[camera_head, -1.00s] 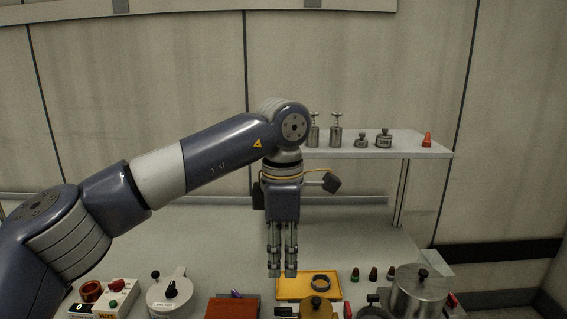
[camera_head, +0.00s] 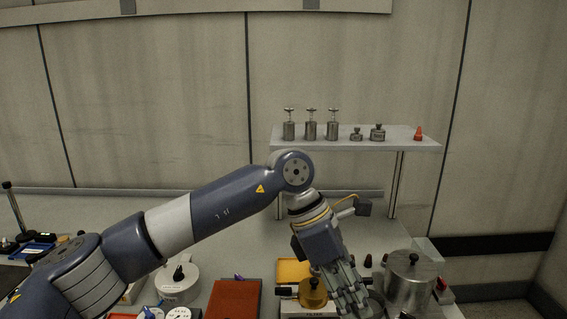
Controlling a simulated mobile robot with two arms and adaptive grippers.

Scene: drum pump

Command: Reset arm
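My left arm comes in from the left and bends down at its wrist joint. The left gripper (camera_head: 348,298) hangs tilted down and to the right, low over the front of the bench. Its fingertips are beside a brass-coloured pot (camera_head: 313,293) and left of a steel pot with a black knob (camera_head: 408,285). The fingers lie close together, and nothing is clearly seen between them; the gap is hard to judge. The fingers hide part of the bench behind them. My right gripper is not in view.
A raised shelf (camera_head: 395,146) at the back carries several metal weights (camera_head: 311,131) and a red cone (camera_head: 418,134). A yellow tray (camera_head: 294,271), a red-brown block (camera_head: 233,299) and a white round device (camera_head: 178,285) stand along the front. The bench behind the arm is mostly clear.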

